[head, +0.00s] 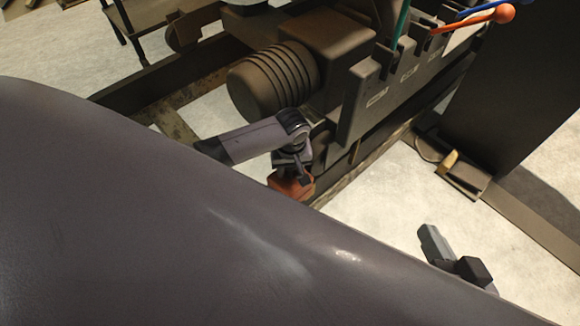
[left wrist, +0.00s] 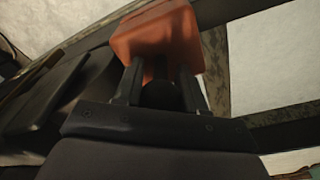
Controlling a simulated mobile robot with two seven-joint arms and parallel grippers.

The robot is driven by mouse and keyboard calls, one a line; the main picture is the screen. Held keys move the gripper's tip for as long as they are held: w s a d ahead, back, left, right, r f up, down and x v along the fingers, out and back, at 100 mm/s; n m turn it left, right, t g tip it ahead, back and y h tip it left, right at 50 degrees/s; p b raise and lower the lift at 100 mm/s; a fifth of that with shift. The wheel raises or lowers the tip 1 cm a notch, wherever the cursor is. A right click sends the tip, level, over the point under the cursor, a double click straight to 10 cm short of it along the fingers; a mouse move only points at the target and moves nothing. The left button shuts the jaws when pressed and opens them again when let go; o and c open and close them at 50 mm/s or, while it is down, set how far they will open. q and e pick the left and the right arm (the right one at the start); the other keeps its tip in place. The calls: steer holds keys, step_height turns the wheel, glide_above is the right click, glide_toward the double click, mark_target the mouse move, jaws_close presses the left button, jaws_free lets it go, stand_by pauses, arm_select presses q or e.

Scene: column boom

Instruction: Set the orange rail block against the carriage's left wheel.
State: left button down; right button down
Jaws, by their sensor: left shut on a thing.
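The orange rail block (head: 291,186) is in my left gripper (head: 300,172), near the foot of the carriage (head: 375,95) and beside the rail (head: 350,177) in the head view. In the left wrist view the orange block (left wrist: 157,38) sits at the tips of the two dark fingers (left wrist: 160,88), with a dark rounded part between them. I cannot make out the carriage's left wheel clearly, nor whether the block touches anything besides the gripper. My right gripper (head: 455,258) is partly visible over the pale floor, low at right, apart from the block; its jaw opening is unclear.
A ribbed motor (head: 272,80) juts from the carriage just above my left wrist. A dark panel (head: 510,90) rises at right, near a small yellowish piece (head: 449,161). Pale floor (head: 390,205) is clear between.

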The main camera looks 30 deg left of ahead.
arm_select(q)
steer(key=shift+w+f+b, duration=0.1)
steer(key=shift+f+b, duration=0.35)
steer(key=shift+f, duration=0.45)
arm_select(e)
steer(key=shift+f, duration=0.45)
arm_select(q)
steer(key=c, duration=0.6)
jaws_free()
steer(key=shift+o, duration=0.2)
steer(key=shift+s+f, duration=0.15)
steer(key=shift+s, duration=0.05)
steer(key=r+p, duration=0.1)
steer(key=r, duration=0.1)
steer(key=r+p, duration=0.1)
steer(key=r, duration=0.1)
steer(key=r+p, duration=0.2)
steer(key=r, duration=0.1)
steer(key=shift+s+d, duration=0.2)
steer(key=shift+d, duration=0.05)
steer(key=shift+r, duration=0.2)
arm_select(e)
steer(key=d, duration=0.1)
steer(key=d+h, duration=0.1)
steer(key=s+d+h, duration=0.1)
steer(key=shift+d+r+n, duration=0.15)
steer(key=shift+r+n, duration=0.1)
steer(key=shift+n, duration=0.05)
